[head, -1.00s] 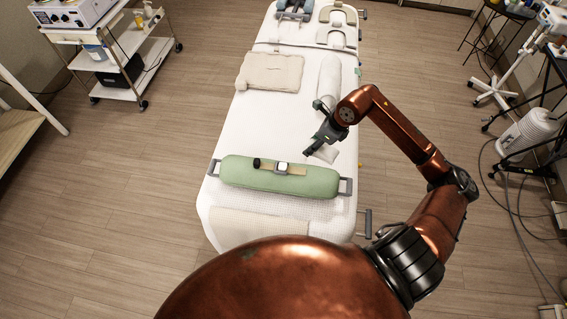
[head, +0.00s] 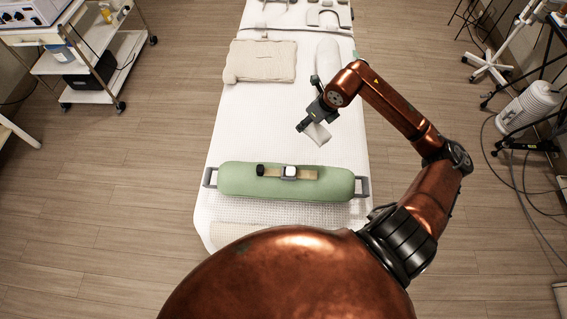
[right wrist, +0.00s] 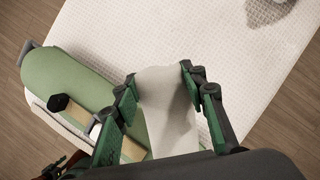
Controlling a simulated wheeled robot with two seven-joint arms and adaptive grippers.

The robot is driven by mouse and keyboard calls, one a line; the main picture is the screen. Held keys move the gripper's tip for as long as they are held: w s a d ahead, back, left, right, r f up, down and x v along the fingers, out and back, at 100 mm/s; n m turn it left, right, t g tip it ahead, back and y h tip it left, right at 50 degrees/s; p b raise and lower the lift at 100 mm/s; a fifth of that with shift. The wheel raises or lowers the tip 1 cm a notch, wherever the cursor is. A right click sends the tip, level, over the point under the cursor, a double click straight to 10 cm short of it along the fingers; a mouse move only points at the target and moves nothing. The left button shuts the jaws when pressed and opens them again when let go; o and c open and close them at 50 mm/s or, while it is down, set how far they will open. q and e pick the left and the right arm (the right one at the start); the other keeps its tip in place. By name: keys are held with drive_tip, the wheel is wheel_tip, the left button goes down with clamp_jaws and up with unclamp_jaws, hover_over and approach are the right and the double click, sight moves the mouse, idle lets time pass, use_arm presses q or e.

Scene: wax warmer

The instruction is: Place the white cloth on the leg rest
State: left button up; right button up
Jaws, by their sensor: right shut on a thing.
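The small white cloth (head: 318,135) hangs from my right gripper (head: 310,121), beyond the green bolster. In the right wrist view the cloth (right wrist: 165,108) is pinched between the green-padded fingers of that gripper (right wrist: 160,78). It appears held above the bed. The leg rest looks to be the green bolster (head: 235,180), lying across the near part of the bed with grey handles at its ends. The bolster also shows at left in the right wrist view (right wrist: 75,85), beside the gripper. My left gripper is not in view.
A wooden strip (head: 273,171) with a black knob and a white-topped piece lies on the bolster. The white bed (head: 245,125) holds a folded beige towel (head: 260,61) and a white roll (head: 328,62) farther back. A trolley (head: 115,62) stands at left.

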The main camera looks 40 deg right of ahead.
drive_tip(key=shift+b+x, duration=0.45)
drive_tip(key=shift+x, duration=0.7)
drive_tip(key=b, duration=0.1)
hover_over(301, 153)
drive_tip(key=s, duration=0.1)
drive_tip(key=f, duration=1.2)
drive_tip(key=shift+s+d+f, duration=0.1)
drive_tip(key=shift+s+f, duration=0.05)
drive_tip(key=shift+s, duration=0.05)
drive_tip(key=shift+f+b, duration=0.6)
drive_tip(key=shift+f, duration=2.2)
drive_tip(key=shift+r, duration=0.1)
drive_tip(key=o, duration=1.1)
